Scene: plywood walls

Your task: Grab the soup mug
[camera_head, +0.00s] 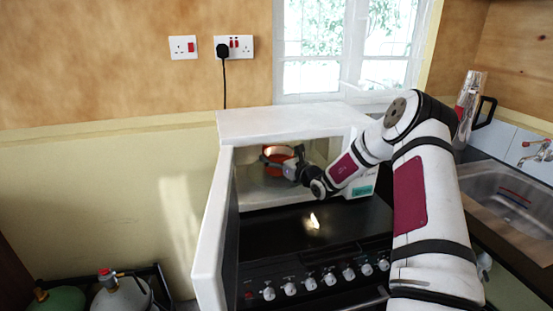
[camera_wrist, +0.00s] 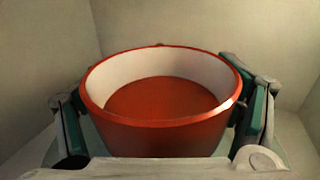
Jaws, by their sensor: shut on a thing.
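The soup mug is a round red-orange vessel with a pale inner wall and a reddish bottom or content. In the wrist view the soup mug (camera_wrist: 160,134) fills the middle, upright, between the two fingers of my gripper (camera_wrist: 160,112). The fingers press on its left and right sides. In the head view the soup mug (camera_head: 273,169) shows small inside the open white microwave (camera_head: 270,122), with my gripper (camera_head: 280,160) around it. My gripper is shut on the mug. No handle can be made out. Whether the mug touches the microwave floor is hard to tell.
The microwave door (camera_head: 213,225) stands open towards the front left. A black stove (camera_head: 310,235) with several knobs is in front and below. A metal sink (camera_head: 510,195) is at the right. Gas bottles (camera_head: 120,295) stand at the lower left.

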